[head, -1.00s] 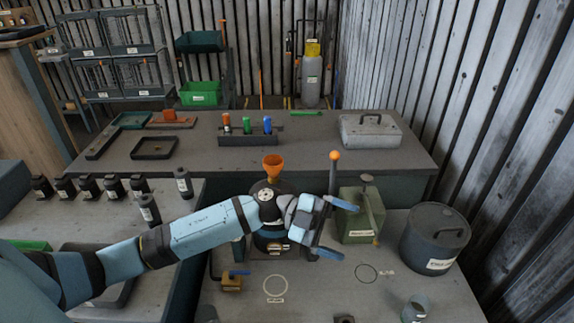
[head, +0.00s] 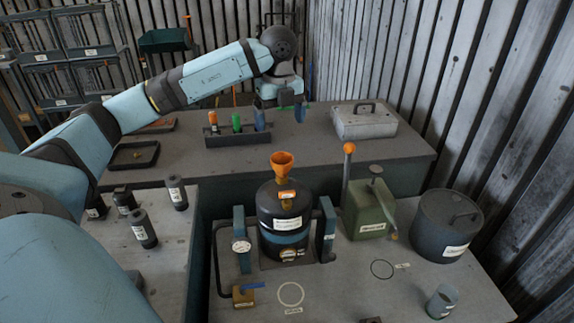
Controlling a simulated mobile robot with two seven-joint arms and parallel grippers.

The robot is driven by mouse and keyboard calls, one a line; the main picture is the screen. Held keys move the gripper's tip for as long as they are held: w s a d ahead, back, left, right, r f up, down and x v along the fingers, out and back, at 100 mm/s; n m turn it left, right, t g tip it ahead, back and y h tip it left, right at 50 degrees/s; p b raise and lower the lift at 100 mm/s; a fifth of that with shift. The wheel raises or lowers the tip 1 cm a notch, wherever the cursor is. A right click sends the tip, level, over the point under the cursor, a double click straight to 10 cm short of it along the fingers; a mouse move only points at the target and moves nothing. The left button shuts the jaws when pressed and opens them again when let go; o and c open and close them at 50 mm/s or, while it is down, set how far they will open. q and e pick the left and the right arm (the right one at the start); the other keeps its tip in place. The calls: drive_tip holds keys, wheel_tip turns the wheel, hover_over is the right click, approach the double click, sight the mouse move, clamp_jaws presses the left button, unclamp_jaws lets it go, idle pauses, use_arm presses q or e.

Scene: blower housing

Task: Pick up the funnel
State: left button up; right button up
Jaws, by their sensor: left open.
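The orange funnel (head: 282,160) stands upright in the top of a black housing (head: 283,208) on the near bench. Its wide cone faces up, and its lower spout is partly hidden at the housing's neck. My left gripper (head: 279,113) is open and points down, apart from the funnel. In the picture it is above the funnel, in front of the back table; its height over the table is hard to judge. Nothing shows between its fingers. My right gripper is not in view.
A green can (head: 368,212) and an orange-knobbed lever (head: 347,175) stand right of the housing, with a dark lidded pot (head: 444,228) beyond. A rack (head: 238,140) of coloured bottles is close to my left gripper. Black cylinders (head: 143,230) stand on the left bench.

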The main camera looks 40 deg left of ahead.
sight(282, 158)
use_arm(q)
wheel_tip(282, 158, down, 14)
drive_tip(key=shift+d+r+p, duration=0.1)
drive_tip(key=shift+r+p, duration=0.1)
drive_tip(key=shift+p, duration=0.45)
drive_tip(key=c, duration=0.8)
